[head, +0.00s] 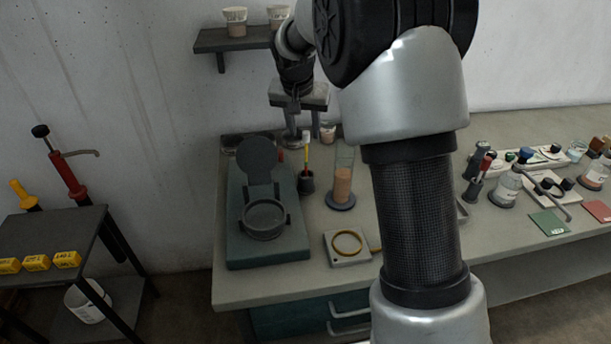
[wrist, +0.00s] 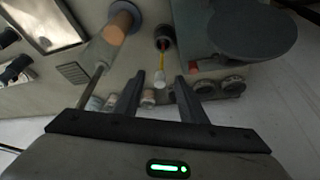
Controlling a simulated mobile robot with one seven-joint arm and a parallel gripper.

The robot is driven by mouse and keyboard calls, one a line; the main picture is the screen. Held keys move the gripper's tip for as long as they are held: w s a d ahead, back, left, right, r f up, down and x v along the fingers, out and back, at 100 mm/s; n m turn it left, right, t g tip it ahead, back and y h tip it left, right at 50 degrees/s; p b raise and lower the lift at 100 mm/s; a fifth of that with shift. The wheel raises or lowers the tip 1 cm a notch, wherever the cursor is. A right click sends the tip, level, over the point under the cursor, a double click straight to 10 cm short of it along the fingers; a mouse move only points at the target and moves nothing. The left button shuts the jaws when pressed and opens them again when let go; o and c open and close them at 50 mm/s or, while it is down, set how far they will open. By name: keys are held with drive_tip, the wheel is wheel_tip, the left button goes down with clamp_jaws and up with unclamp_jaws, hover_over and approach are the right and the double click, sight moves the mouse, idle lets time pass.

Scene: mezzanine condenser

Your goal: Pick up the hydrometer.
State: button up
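What looks like the hydrometer (head: 306,156) is a thin stem with yellow and red parts, standing upright in a small dark holder (head: 306,184) on the bench. In the wrist view the hydrometer (wrist: 162,62) shows a pale end pointing toward me, with its dark holder (wrist: 163,38) beyond. My gripper (wrist: 159,77) is open, and the pale end appears between its fingertips without visible contact. The depth between them is hard to judge. In the head view my gripper (head: 292,138) hangs just left of the hydrometer's top, its fingers partly unclear.
A tall cylinder of orange-brown liquid (head: 343,185) stands close right of the holder. A green device with a raised round lid (head: 256,160) is close left. Small jars stand behind. A pale block with a yellow ring (head: 347,245) lies in front. A shelf (head: 225,41) hangs above.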

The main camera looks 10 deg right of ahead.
sight(306, 142)
drive_tip(key=x, duration=0.8)
drive_tip(key=shift+w+f, duration=0.3)
drive_tip(key=shift+w, duration=0.1)
clamp_jaws()
